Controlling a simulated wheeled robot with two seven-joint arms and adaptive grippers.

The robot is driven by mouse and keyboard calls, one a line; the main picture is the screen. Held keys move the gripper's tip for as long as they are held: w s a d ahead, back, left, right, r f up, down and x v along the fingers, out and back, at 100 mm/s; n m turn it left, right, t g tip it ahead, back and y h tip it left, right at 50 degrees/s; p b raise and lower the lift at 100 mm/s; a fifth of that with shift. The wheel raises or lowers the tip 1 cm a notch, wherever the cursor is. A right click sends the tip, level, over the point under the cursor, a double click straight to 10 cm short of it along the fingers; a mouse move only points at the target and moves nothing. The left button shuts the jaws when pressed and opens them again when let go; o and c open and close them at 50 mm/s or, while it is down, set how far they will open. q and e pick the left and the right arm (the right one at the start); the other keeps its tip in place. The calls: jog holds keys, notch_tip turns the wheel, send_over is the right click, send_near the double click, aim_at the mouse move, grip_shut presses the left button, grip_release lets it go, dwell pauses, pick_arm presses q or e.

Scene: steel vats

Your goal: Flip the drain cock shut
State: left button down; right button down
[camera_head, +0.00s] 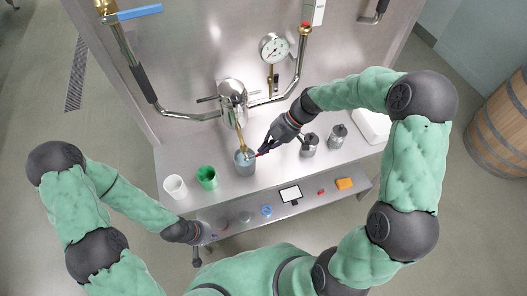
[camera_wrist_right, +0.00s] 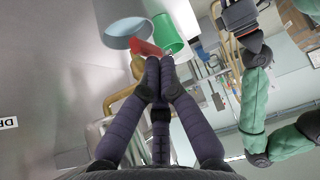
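The drain cock is a brass spout (camera_head: 242,138) below the steel fitting on the vat front, with a red lever (camera_wrist_right: 145,47) by its outlet. A grey-blue cup (camera_head: 244,164) stands under the spout. My right gripper (camera_head: 260,153) is beside the outlet, over the cup's right side. In the right wrist view its fingertips (camera_wrist_right: 160,65) are together, just short of the red lever, with the brass pipe (camera_wrist_right: 118,98) behind. Whether they touch the lever is unclear. My left gripper (camera_head: 208,234) is low at the shelf's left front, its fingers too small to read.
A white cup (camera_head: 175,186) and a green cup (camera_head: 207,177) stand left of the grey-blue cup. Two steel canisters (camera_head: 309,144) stand to the right, near my right forearm. A pressure gauge (camera_head: 274,47) and pipes are above. A blue-handled valve (camera_head: 138,12) is upper left.

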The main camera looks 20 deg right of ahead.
pick_arm(q)
jog(key=shift+f+b, duration=0.35)
jog(key=shift+f, duration=0.3)
pick_arm(e)
jog(key=shift+d+f, duration=0.15)
jog(key=shift+f, duration=0.1)
jog(key=shift+r, duration=0.2)
